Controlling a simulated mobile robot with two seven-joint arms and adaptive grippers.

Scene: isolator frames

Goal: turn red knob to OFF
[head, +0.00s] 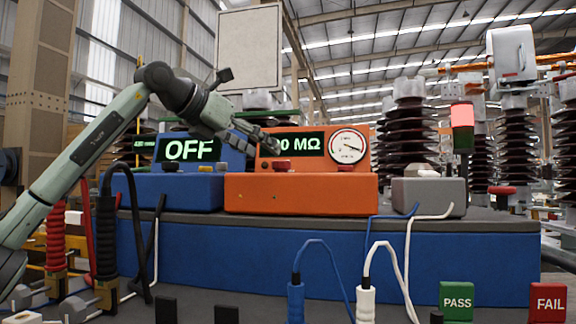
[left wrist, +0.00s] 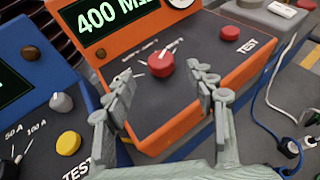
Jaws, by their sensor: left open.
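The red knob (left wrist: 160,66) sits on the sloped dark panel of the orange tester (left wrist: 150,143), with white marks around it; their words are too small to read. A white pointer mark lies on its upper right side. In the head view the knob (head: 281,164) is below the tester's display. My left gripper (left wrist: 166,78) is open, its two fingers apart on either side of the knob in the picture, not visibly touching it. In the head view the gripper (head: 264,141) hangs above the panel, partly covering the display. The wrist view display reads 400 and a cut-off unit.
A red TEST button (left wrist: 230,33) is right of the knob. The blue tester (head: 178,193) stands close on the left, showing OFF, with a grey knob (left wrist: 61,103) and yellow button (left wrist: 68,143). A grey box (head: 428,195) and cables are on the right.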

